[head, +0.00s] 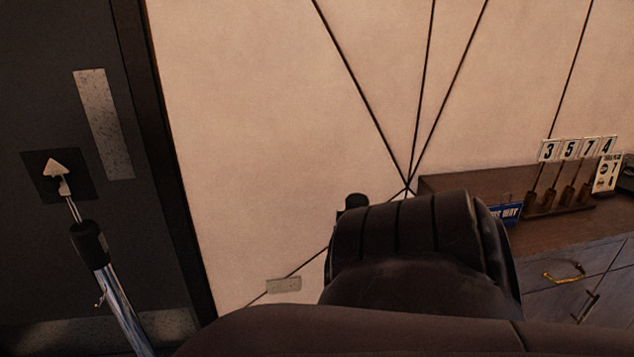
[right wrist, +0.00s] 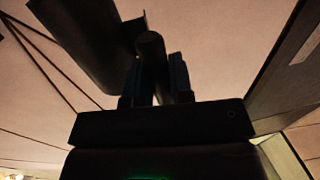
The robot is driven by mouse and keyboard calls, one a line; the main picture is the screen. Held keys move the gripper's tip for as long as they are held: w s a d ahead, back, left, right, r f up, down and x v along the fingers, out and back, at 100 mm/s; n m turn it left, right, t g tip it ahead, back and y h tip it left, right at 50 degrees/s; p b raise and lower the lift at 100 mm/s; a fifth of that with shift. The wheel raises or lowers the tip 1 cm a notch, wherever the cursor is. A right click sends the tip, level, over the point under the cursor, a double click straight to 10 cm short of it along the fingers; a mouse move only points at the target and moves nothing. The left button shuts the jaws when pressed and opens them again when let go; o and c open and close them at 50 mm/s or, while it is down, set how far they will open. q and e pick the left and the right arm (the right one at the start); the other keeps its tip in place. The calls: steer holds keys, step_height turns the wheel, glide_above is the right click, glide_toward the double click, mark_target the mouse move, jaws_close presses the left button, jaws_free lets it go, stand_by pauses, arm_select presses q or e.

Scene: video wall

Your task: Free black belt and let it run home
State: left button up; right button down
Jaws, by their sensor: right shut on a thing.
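In the right wrist view my right gripper (right wrist: 154,80) is shut on a dark round-ended piece (right wrist: 150,45), which stands between its two fingers. A larger dark block (right wrist: 85,40) is beside it at upper left. It is too dark to tell whether these belong to the black belt or its post; no stretch of belt can be made out. In the head view my dark arm hides the right gripper. A small dark knob (head: 352,202) shows just behind the arm; I cannot tell what it is. My left gripper is not in view.
A shiny post (head: 122,305) with a black head and arrow sign (head: 56,172) stands at left before a dark door (head: 75,110). A wooden cabinet (head: 450,187) at right carries number cards (head: 570,150) and a blue sign (head: 505,214). Pale wall lies behind.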

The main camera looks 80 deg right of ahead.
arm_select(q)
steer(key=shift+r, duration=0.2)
arm_select(e)
steer(key=shift+s+d+r, duration=0.1)
steer(key=shift+s+d, duration=0.2)
steer(key=shift+s, duration=0.3)
steer(key=shift+s+d+r, duration=0.1)
steer(key=shift+s+d, duration=0.15)
steer(key=shift+s, duration=0.35)
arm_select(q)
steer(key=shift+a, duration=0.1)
arm_select(e)
steer(key=c, duration=1)
jaws_free()
steer(key=shift+s+d+f, duration=0.1)
steer(key=shift+s, duration=0.05)
steer(key=shift+c, duration=0.2)
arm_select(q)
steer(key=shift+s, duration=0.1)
arm_select(e)
steer(key=shift+f, duration=0.1)
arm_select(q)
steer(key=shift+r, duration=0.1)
